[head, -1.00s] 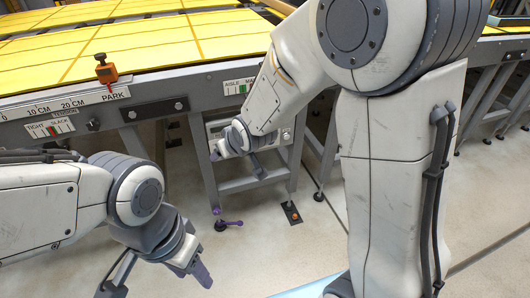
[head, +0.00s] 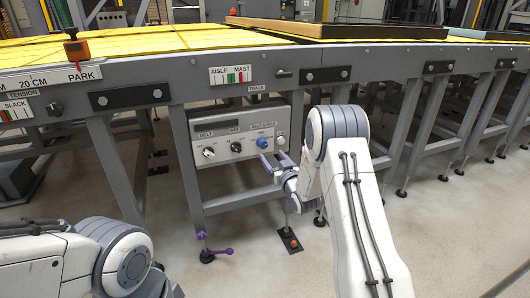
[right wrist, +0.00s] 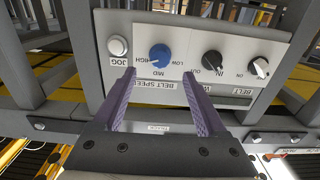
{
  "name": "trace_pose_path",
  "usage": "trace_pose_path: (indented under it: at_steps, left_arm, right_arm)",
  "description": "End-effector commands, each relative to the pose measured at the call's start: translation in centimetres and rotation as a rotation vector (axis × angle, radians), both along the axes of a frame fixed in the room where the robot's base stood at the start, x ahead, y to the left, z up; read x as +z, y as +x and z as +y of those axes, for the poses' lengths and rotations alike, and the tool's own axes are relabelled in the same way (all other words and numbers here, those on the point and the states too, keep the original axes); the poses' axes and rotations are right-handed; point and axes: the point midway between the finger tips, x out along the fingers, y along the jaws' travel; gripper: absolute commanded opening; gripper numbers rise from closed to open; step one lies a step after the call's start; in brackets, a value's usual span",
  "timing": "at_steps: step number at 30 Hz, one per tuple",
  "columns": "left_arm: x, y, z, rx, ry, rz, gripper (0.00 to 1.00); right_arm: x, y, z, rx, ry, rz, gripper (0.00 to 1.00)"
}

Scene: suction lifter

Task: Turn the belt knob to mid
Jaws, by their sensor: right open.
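The blue belt speed knob (head: 263,143) is on the grey control panel (head: 223,134) under the conveyor. In the right wrist view the knob (right wrist: 160,57) sits beside the printed words LOW, MID and HIGH; I cannot tell surely which its pointer faces. My right gripper (head: 277,162) is close in front of the panel, just below the knob in the head view. In the right wrist view its purple fingers (right wrist: 160,78) are open and empty, with the knob in line with the gap, apart from it. My left gripper is out of view; only its arm shows.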

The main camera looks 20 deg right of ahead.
Motion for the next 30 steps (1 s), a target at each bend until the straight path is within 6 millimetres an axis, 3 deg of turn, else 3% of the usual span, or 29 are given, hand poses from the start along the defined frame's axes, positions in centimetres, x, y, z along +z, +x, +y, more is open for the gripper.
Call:
trace_pose_path:
  at_steps: [6, 12, 25, 26, 30]
  left_arm:
    - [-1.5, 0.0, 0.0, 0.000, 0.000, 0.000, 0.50]
    - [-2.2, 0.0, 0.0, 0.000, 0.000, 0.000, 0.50]
    - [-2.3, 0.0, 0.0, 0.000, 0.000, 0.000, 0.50]
    - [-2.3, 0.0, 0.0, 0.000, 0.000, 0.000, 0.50]
    - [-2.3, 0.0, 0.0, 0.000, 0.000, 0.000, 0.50]
  right_arm:
    - [-0.2, 4.3, 0.2, 0.001, -0.001, -0.003, 0.75]
    - [-0.2, 7.0, 0.3, 0.001, -0.001, -0.001, 0.75]
    - [0.0, 8.1, 0.4, 0.000, 0.000, 0.003, 0.75]
    - [0.0, 8.0, 0.4, 0.000, 0.000, 0.003, 0.71]
    - [0.0, 8.0, 0.4, 0.000, 0.000, 0.003, 0.17]
